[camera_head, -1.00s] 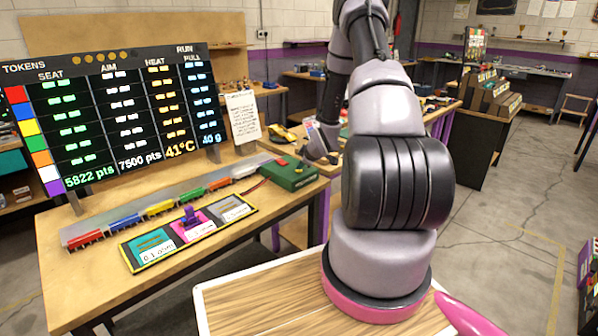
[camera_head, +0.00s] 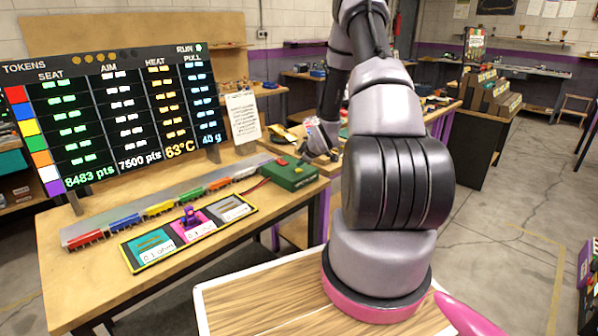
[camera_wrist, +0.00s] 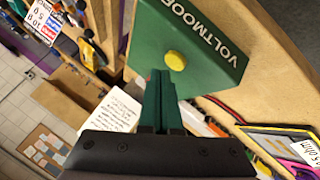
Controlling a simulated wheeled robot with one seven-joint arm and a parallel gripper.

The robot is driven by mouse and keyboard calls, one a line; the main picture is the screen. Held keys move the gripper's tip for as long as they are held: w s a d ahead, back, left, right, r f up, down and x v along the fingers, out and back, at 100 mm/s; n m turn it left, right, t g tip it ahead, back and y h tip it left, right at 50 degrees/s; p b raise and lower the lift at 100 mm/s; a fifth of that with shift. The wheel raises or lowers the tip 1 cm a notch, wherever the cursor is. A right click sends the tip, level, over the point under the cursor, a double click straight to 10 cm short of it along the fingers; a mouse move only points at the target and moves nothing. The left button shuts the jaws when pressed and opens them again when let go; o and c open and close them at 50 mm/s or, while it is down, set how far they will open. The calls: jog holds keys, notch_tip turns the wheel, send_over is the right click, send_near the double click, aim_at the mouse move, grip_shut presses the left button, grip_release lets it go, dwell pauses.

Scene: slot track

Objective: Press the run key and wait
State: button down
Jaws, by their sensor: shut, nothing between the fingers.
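The green control box (camera_head: 290,174) stands at the right end of the track on the wooden table. In the wrist view the box (camera_wrist: 205,35) carries the letters VOLTMOOR and a round yellow button (camera_wrist: 176,60). I cannot tell from its marking whether this button is the run key. My gripper (camera_wrist: 160,80) is shut and empty, its fingertips close to the button; contact cannot be told. In the head view my gripper (camera_head: 322,143) is small, beside the box. The scoreboard (camera_head: 110,120) reads 8483 pts, 7500 pts, 63°C and 40 g, with a lit lamp beside RUN.
A grey track (camera_head: 160,212) with several coloured cars runs along the table. A framed tray (camera_head: 188,234) with teal, magenta and grey cards lies in front, a purple piece on its middle card. A written sheet (camera_head: 243,117) stands behind the box.

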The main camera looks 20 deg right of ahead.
jog(key=shift+r, duration=0.1)
jog(key=shift+r, duration=2.45)
jog(key=shift+r, duration=0.15)
notch_tip(320, 180, up, 11)
jog(key=m+h, duration=0.1)
jog(key=m, duration=0.1)
send_over(301, 171)
jog(key=s+a, duration=0.2)
jog(key=s+a+r+m+g, duration=0.1)
jog(key=s+a+r+m, duration=0.1)
jog(key=s+r, duration=0.35)
jog(key=s+a+r+m, duration=0.3)
jog(key=r, duration=0.5)
jog(key=s+a+r+m+y, duration=0.1)
jog(key=s+a+r+m, duration=0.1)
jog(key=s, duration=0.6)
jog(key=s+a+r+m+y, duration=0.1)
jog(key=s+a+r+m, duration=0.1)
jog(key=s+a+r, duration=0.3)
jog(key=s+a+r+m+g, duration=0.1)
jog(key=s+a+r, duration=0.3)
jog(key=s, duration=0.8)
jog(key=shift+s+a+m+y, duration=0.2)
jog(key=shift+a+m+y, duration=0.2)
jog(key=shift+m, duration=0.4)
jog(key=shift+d, duration=0.1)
